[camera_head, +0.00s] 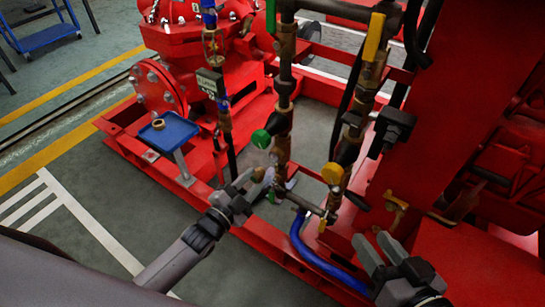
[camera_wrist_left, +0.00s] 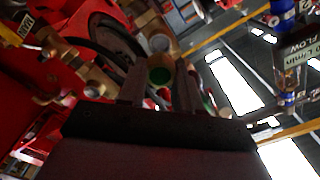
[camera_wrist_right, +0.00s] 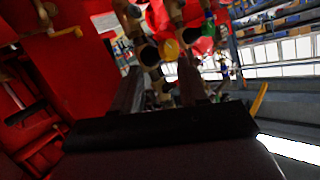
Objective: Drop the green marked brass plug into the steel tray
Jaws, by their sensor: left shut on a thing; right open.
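My left gripper (camera_head: 254,182) is shut on a small brass plug (camera_head: 258,174) in front of the vertical pipes. In the left wrist view the plug (camera_wrist_left: 160,76) sits between the fingers and shows a green face. A small blue tray (camera_head: 178,134) stands on a grey post to the left of the gripper, with a brass ring (camera_head: 158,124) on it; I cannot tell that it is steel. The plug is apart from this tray. My right gripper (camera_head: 372,248) is open and empty at the lower right.
Vertical pipes with a green valve cap (camera_head: 261,139) and a yellow cap (camera_head: 332,173) stand just behind and right of the left gripper. A blue hose (camera_head: 318,258) runs along the red base frame (camera_head: 262,232). A red pump (camera_head: 158,88) stands behind the tray.

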